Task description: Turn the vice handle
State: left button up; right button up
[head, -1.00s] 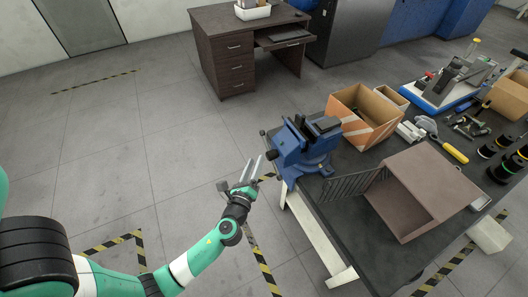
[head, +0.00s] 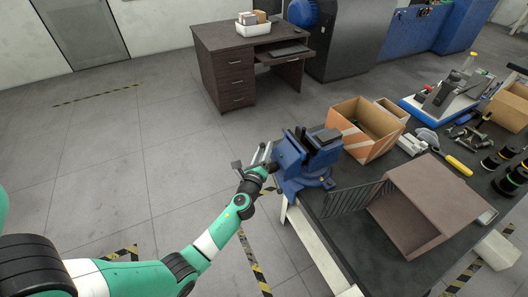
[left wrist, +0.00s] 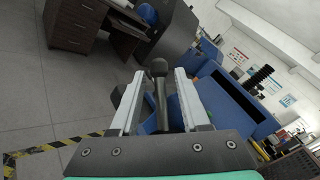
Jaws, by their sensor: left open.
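The blue vice (head: 312,170) is at the near left corner of the dark workbench; its blue body also shows on the right in the left wrist view (left wrist: 228,108). The vice handle (left wrist: 161,100) is a dark rod with a round knob on its end. In the left wrist view it stands between my two fingers, with a gap to each side. My left gripper (head: 262,152) is open, just left of the vice; its pale fingers also show in the left wrist view (left wrist: 158,92). Where the handle's lower part meets the vice is hidden. My right gripper is not in view.
A dark drawer desk (head: 222,70) stands behind. The floor left of the bench is clear.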

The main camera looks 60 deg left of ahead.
pick_arm(q)
grip_shut()
jog(key=shift+d, duration=0.1)
jog(key=shift+r, duration=0.25)
dwell(1.1)
